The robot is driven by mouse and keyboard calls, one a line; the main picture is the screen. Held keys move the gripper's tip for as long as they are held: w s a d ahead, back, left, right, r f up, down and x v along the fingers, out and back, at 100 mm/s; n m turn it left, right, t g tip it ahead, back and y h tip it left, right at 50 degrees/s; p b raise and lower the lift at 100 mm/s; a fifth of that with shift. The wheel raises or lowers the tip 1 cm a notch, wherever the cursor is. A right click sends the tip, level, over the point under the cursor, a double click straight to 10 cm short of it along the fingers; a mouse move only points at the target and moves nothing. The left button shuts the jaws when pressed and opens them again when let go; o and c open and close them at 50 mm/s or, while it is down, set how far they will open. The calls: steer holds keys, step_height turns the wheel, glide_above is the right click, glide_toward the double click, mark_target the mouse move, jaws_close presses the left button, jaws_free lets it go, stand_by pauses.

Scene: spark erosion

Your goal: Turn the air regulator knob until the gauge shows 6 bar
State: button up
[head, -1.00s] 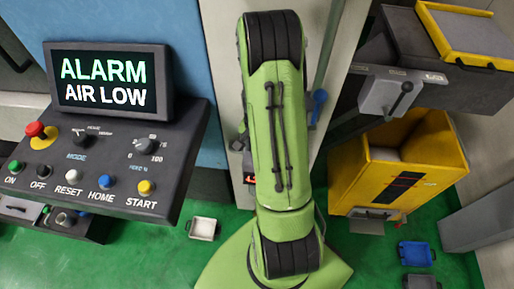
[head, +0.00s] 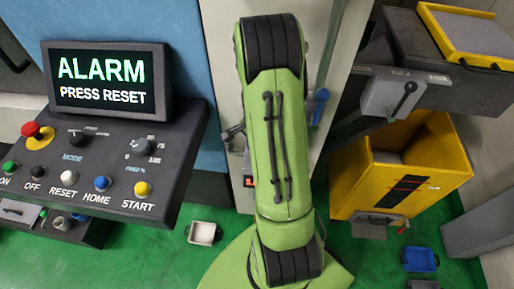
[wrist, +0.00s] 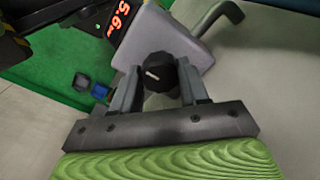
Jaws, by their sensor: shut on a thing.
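The black regulator knob (wrist: 158,72) with a white pointer mark sits on a grey housing (wrist: 195,48) in the wrist view. My gripper (wrist: 160,88) has a finger on each side of the knob and is shut on it. The gauge (wrist: 122,20) is a red digital display that appears to read 5.6. In the head view only a bit of the red display (head: 249,181) shows at the left edge of my arm. My arm hides the knob and the gripper there.
The control panel screen (head: 108,82) reads ALARM PRESS RESET. Below it are several buttons and dials, including a white RESET button (head: 68,177). A yellow bin (head: 440,165) stands at right. Small trays lie on the green floor.

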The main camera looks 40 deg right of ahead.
stand_by(0.3)
steer(key=o, duration=1.1)
steer(key=shift+c, duration=0.2)
step_height(320, 180, up, 16)
steer(key=p, duration=0.2)
steer(key=shift+p, duration=0.35)
steer(key=shift+f, duration=0.1)
